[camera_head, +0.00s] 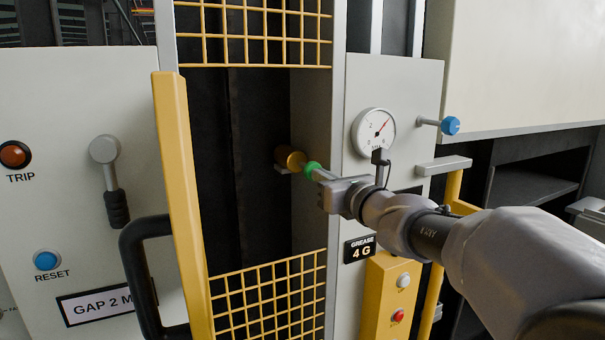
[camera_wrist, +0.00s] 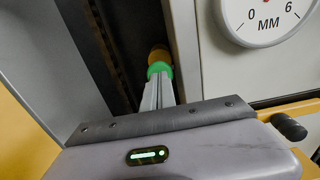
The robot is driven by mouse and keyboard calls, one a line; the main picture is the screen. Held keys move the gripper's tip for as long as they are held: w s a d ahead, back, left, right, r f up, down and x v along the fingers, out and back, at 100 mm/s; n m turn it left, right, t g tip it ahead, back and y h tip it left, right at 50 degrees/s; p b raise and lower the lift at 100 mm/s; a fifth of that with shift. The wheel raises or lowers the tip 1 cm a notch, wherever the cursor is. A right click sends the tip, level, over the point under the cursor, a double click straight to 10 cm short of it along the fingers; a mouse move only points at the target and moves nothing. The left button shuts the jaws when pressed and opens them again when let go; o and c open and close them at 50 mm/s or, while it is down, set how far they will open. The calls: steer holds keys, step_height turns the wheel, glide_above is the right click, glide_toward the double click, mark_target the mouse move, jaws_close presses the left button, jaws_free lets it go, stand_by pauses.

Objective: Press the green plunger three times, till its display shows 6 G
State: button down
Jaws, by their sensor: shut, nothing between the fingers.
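The green plunger (camera_head: 313,169) sits at the front of a brass cylinder (camera_head: 291,158) inside the opening between the yellow mesh panels. My gripper (camera_head: 322,175) is shut and empty, its fingertips at the green plunger. In the wrist view the closed fingers (camera_wrist: 160,85) point at the green plunger (camera_wrist: 159,69), with the brass part (camera_wrist: 159,53) just beyond it. The tips look to be touching or very close; I cannot tell which. The grease display (camera_head: 361,249) below my wrist reads 4 G.
A round gauge (camera_head: 374,132) and a blue knob (camera_head: 450,125) are on the right panel. Yellow mesh (camera_head: 270,300) borders the opening below. A black handle (camera_head: 137,265), a grey lever (camera_head: 108,165) and a yellow post (camera_head: 180,200) stand left. A yellow button box (camera_head: 388,300) is below my arm.

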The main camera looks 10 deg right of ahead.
steer(key=shift+w, duration=0.15)
steer(key=shift+x, duration=1.2)
steer(key=shift+w+a, duration=0.1)
steer(key=shift+w, duration=0.1)
steer(key=shift+s, duration=0.15)
steer(key=shift+b+v, duration=0.35)
steer(key=shift+v, duration=1.05)
steer(key=v, duration=0.8)
steer(key=shift+b, duration=0.4)
